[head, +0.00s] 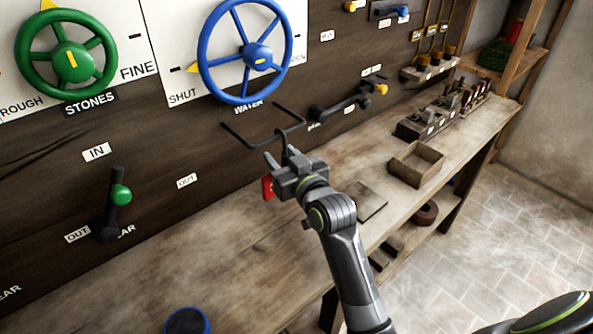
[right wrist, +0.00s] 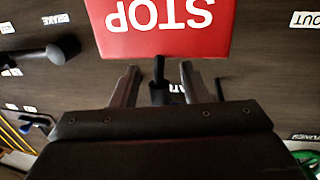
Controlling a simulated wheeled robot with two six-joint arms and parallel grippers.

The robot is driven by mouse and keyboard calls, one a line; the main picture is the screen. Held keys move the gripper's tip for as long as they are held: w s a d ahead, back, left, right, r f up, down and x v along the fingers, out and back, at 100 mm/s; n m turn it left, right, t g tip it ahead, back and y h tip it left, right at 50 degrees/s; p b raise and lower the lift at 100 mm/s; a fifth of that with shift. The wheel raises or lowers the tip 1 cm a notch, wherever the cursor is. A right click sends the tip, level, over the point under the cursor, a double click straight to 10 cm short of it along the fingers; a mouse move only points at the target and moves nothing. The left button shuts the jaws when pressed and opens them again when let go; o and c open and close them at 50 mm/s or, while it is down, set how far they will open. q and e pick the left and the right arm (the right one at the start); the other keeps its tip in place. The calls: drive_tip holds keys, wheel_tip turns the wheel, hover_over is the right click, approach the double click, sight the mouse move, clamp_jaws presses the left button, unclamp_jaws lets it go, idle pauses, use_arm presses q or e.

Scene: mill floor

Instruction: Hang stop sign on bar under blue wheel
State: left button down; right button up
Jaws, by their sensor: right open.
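The blue wheel (head: 245,50) is on the dark wall panel, and the black bar (head: 262,141) sticks out beneath it. A red sign (head: 267,187) shows as a small red patch beside my right gripper (head: 277,157) in the head view. In the right wrist view the stop sign (right wrist: 165,42) faces me with its white lettering upside down in the picture. My right gripper (right wrist: 158,82) is open there, its fingers on either side of a dark stem at the sign's edge. Whether the sign hangs on the bar is not clear, as the gripper hides that spot.
The wooden bench (head: 215,250) runs below the panel. A black lever (head: 340,107) sticks out right of the bar, and a green-knobbed lever (head: 117,197) is at left.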

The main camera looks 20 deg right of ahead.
drive_tip(key=s+d, duration=0.2)
drive_tip(key=s, duration=1.5)
drive_tip(key=shift+d+r, duration=0.3)
drive_tip(key=shift+r, duration=0.05)
